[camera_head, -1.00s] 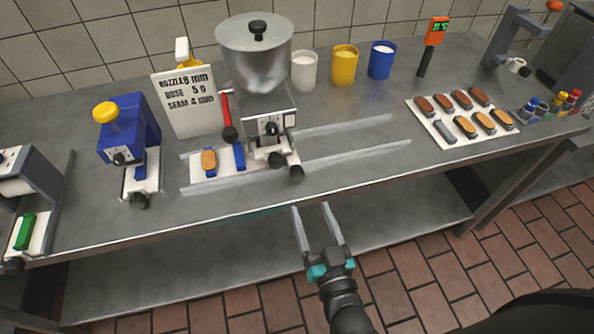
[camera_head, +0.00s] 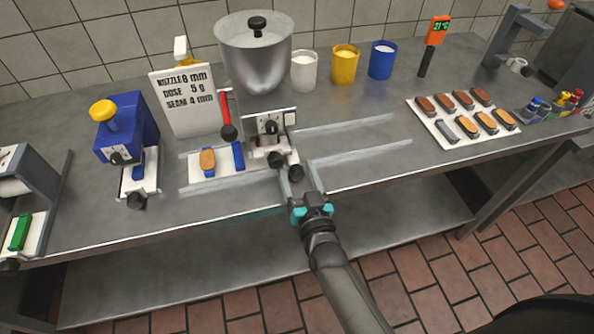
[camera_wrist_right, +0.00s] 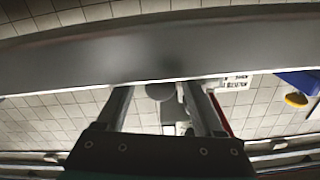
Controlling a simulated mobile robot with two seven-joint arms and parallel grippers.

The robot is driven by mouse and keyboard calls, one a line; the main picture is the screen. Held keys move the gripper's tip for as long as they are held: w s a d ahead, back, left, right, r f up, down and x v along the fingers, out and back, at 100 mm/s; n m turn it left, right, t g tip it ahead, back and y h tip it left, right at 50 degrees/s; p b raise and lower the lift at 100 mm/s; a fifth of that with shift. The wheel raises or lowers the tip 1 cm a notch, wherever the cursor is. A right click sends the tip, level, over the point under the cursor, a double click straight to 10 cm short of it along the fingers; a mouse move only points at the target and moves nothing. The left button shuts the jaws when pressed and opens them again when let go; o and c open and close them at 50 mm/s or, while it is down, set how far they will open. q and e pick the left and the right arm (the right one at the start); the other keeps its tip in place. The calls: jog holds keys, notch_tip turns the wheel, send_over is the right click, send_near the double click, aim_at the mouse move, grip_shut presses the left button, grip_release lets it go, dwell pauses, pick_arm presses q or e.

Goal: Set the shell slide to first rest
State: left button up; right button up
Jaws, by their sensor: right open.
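The shell slide (camera_head: 225,169) is a white plate between two pale rails, left of and partly under the filling machine (camera_head: 268,127). It carries a tan shell (camera_head: 208,159) in a blue holder and a blue block (camera_head: 238,156). Dark round knobs (camera_head: 296,173) stick out at the slide's right front, below the machine. My right gripper (camera_head: 297,178) is open at the table's front edge, with its fingers reaching toward the front knob. In the right wrist view, a dark round knob (camera_wrist_right: 160,91) shows between the open fingers; contact cannot be told. My left gripper is out of view.
The rails (camera_head: 360,158) run on to the right over bare table. A sign (camera_head: 187,101) reads nozzle 8 mm, dose 5 g, seam 4 mm. A blue press (camera_head: 127,128) stands left; a tray of shells (camera_head: 440,132) lies right. Three cups (camera_head: 344,66) stand behind.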

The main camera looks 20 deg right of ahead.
grip_shut()
dwell(0.5)
dwell(0.8)
